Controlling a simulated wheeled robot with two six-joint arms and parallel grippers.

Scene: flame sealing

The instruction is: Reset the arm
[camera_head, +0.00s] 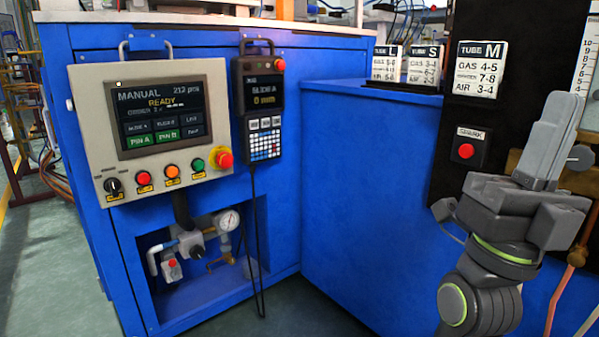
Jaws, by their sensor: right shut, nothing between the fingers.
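My right gripper (549,140) is at the right of the head view, pointing up with its grey fingers together and nothing between them. It is in front of the black panel, to the right of the red SPARK button (466,151), and apart from it in the picture. My right arm comes up from the lower right below it. My left gripper is not in view.
A control panel (90,85) with a screen, several buttons and a red emergency stop (222,160) is on the blue cabinet (330,180). A handheld pendant (262,110) hangs beside it. A gauge (229,220) and valves sit in a recess below.

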